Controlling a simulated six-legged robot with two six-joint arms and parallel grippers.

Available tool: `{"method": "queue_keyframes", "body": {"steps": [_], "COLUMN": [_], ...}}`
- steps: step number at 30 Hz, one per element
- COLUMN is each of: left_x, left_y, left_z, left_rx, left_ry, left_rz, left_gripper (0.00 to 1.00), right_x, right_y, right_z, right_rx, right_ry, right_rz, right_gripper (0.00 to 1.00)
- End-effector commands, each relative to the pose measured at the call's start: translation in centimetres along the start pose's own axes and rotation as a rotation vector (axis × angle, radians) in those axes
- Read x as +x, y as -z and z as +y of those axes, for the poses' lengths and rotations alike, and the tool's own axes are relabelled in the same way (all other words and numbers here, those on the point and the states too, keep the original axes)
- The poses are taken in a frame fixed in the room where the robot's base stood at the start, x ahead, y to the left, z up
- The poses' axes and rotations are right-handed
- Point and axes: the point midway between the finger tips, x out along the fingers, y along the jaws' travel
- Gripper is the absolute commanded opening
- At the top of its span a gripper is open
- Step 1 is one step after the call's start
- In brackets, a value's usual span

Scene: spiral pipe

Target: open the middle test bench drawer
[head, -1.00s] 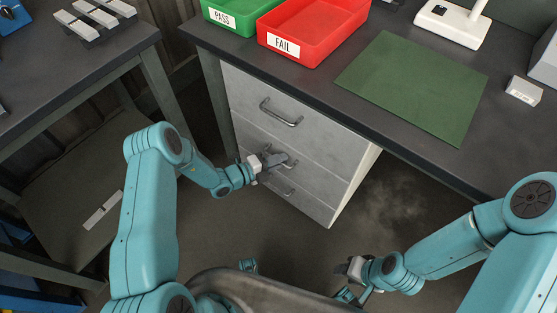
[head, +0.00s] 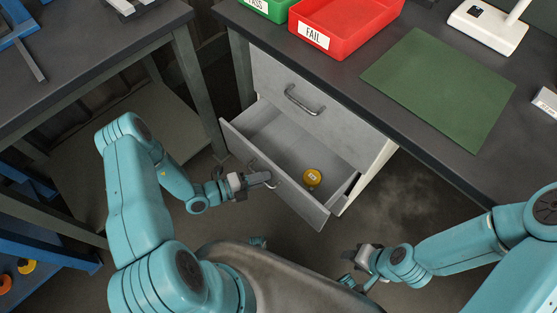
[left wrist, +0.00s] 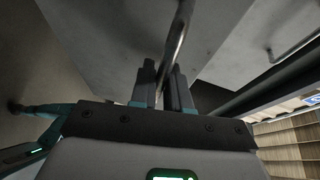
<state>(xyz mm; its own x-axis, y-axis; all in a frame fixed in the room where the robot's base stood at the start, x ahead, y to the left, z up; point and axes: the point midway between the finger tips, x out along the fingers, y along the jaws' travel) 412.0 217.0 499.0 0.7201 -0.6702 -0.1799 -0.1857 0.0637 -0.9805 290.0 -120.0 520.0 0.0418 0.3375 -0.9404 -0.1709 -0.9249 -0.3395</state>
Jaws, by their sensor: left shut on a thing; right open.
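The middle drawer (head: 275,172) of the grey unit under the test bench (head: 345,65) is pulled out, with its inside showing. A round yellow object (head: 312,178) lies in it toward the right. My left gripper (head: 262,178) is at the drawer's front, shut on its bar handle (head: 252,165). In the left wrist view the metal handle (left wrist: 178,40) passes between the fingers of my left gripper (left wrist: 164,88). The bottom drawer is hidden behind the open one.
The closed top drawer (head: 305,95) with its handle is above. A red FAIL tray (head: 350,25), a green PASS tray (head: 268,8) and a green mat (head: 438,88) lie on the bench. Another table (head: 90,60) stands at the left. Bare floor surrounds the drawer's front.

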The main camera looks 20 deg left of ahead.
Motion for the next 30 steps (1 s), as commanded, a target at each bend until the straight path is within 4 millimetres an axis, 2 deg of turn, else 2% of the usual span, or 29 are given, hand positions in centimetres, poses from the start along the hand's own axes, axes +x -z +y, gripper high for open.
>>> {"method": "queue_keyframes", "body": {"steps": [1,6,15,21,30], "left_x": [-1.5,-5.8,-12.5,-15.6,-17.6], "left_y": [0.2,1.9,4.7,6.0,6.9], "left_z": [0.2,1.2,2.8,3.4,3.8], "left_rx": [-0.003,0.000,0.003,0.004,0.004], "left_ry": [-0.001,0.000,-0.001,-0.002,-0.001], "left_rz": [-0.013,-0.013,-0.013,-0.011,-0.009], "left_gripper": [0.00,0.00,0.00,0.00,0.00], "right_x": [-0.1,0.0,0.6,1.0,1.2], "right_y": [0.0,0.0,0.0,0.0,0.0], "right_z": [0.0,0.0,0.2,0.4,0.4], "right_rx": [0.000,0.000,0.000,0.000,0.000], "right_ry": [0.000,0.000,0.000,0.000,0.000], "right_rz": [0.000,0.000,0.000,0.000,0.000], "right_gripper": [0.43,0.43,0.43,0.43,0.43]}}
